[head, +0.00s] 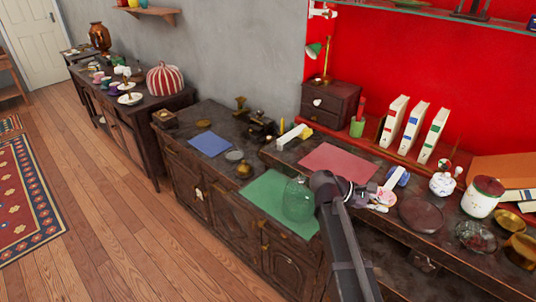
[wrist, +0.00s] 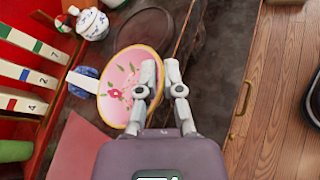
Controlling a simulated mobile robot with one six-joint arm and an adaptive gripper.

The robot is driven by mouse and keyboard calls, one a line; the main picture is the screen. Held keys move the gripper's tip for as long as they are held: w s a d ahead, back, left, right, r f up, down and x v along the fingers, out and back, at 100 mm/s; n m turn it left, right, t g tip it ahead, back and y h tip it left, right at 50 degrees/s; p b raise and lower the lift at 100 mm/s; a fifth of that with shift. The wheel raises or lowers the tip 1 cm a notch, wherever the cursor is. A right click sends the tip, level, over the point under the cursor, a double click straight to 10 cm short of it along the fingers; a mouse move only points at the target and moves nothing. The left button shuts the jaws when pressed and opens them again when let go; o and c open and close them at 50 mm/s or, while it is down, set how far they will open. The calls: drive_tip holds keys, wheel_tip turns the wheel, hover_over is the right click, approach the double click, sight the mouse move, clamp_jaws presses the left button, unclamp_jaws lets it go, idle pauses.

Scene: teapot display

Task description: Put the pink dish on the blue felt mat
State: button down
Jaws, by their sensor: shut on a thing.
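The pink dish (wrist: 116,78) has a yellow rim and a painted flower pattern. In the wrist view my gripper (wrist: 162,72) is shut on its right edge, with one finger over the inner face and the other outside the rim. In the head view the dish (head: 381,199) is small and partly hidden beside my gripper (head: 366,188), over the right-hand counter. I cannot tell whether it touches the counter. The blue felt mat (head: 210,144) lies bare on the lower cabinet top, left of and well away from my gripper.
A green mat (head: 270,190) carries a clear glass dome (head: 298,200). A pink-red mat (head: 338,161) lies on the raised counter. A small grey dish (head: 234,155) sits near the blue mat.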

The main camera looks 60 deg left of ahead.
wheel_tip(320, 180, up, 8)
drive_tip(key=p, duration=0.7)
drive_tip(key=shift+r+p, duration=0.2)
drive_tip(key=shift+p, duration=0.2)
drive_tip(key=shift+w+d, duration=0.1)
drive_tip(key=shift+d, duration=0.05)
